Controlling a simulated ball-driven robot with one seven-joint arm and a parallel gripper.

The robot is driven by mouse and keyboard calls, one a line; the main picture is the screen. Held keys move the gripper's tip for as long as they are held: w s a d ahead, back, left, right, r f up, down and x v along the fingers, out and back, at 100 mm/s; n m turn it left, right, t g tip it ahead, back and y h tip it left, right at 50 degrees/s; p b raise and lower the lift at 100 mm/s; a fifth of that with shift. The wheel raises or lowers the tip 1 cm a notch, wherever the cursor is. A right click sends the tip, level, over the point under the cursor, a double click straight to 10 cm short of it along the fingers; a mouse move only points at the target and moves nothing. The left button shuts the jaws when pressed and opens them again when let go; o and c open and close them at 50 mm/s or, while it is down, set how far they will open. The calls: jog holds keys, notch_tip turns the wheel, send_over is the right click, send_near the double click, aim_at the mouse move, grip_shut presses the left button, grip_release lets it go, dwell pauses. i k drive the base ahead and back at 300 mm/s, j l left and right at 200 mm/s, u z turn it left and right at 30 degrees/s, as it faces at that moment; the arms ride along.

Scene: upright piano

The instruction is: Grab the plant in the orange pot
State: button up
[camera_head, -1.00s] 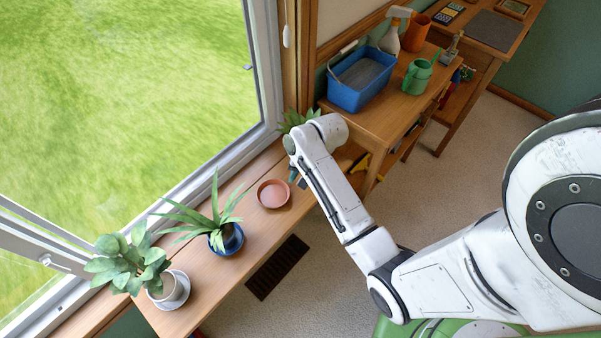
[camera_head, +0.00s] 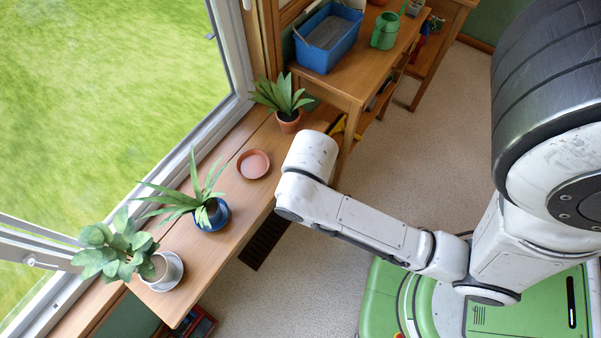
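The plant in the orange pot (camera_head: 289,122) stands upright at the far end of the wooden window shelf, by the window frame's corner. Its broad green leaves (camera_head: 281,95) spread above the terracotta-coloured pot. The rounded white end of my arm is just right of and below the pot in the picture, with a small gap between them. My gripper's fingers do not show; the arm's end hides them. Nothing visible holds the pot.
An empty terracotta saucer (camera_head: 253,164) lies on the shelf (camera_head: 225,245). Nearer are a spiky plant in a blue pot (camera_head: 213,216) and a leafy plant in a pale pot (camera_head: 158,267). A blue tub (camera_head: 328,38) and green watering can (camera_head: 386,30) stand on the table behind.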

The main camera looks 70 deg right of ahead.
aim_at(278, 96)
jog(key=i+j+z, duration=0.35)
jog(key=i, duration=0.15)
jog(key=i+j+z, duration=0.35)
jog(key=i+j, duration=0.05)
jog(key=j, duration=0.05)
